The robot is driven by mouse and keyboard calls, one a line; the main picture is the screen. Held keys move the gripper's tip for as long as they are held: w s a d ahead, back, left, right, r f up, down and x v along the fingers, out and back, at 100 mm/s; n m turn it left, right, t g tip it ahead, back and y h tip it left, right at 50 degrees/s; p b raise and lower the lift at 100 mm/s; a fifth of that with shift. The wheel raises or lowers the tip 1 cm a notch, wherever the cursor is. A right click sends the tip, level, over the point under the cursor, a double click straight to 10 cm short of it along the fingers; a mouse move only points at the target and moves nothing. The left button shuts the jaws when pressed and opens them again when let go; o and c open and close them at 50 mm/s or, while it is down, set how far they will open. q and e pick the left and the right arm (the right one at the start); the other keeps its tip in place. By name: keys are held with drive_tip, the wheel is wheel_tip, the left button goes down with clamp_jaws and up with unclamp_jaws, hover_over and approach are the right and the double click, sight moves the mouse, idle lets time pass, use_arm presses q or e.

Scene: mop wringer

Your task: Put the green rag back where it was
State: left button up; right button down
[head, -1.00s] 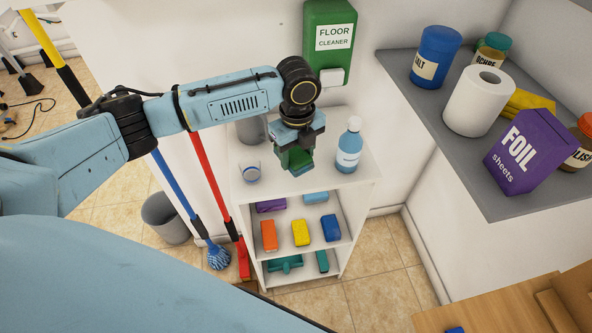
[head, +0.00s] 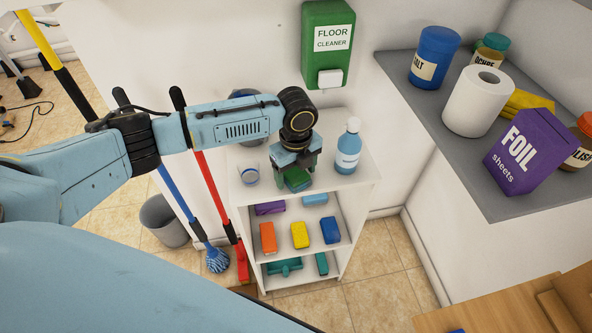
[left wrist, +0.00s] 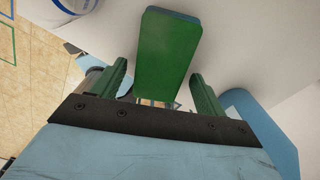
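The green rag (head: 298,180) is a small folded block on the white top of the shelf unit (head: 345,185), near its front edge. My left gripper (head: 295,168) is directly above it, pointing down. In the left wrist view the rag (left wrist: 168,55) lies between the two green fingers of the gripper (left wrist: 160,85), with a gap on each side, so the fingers are open and not clamping it. The rag's underside is hidden. My right gripper is not in view.
Coloured blocks, including a yellow one (head: 300,235), fill lower shelves. A floor cleaner dispenser (head: 327,45) hangs behind. A grey shelf (head: 440,110) holds jars at right.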

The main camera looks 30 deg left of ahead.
sight(296, 172)
use_arm(q)
drive_tip(key=shift+r, duration=0.1)
wheel_tip(296, 172, up, 12)
drive_tip(key=p, duration=0.1)
idle(0.4)
idle(0.4)
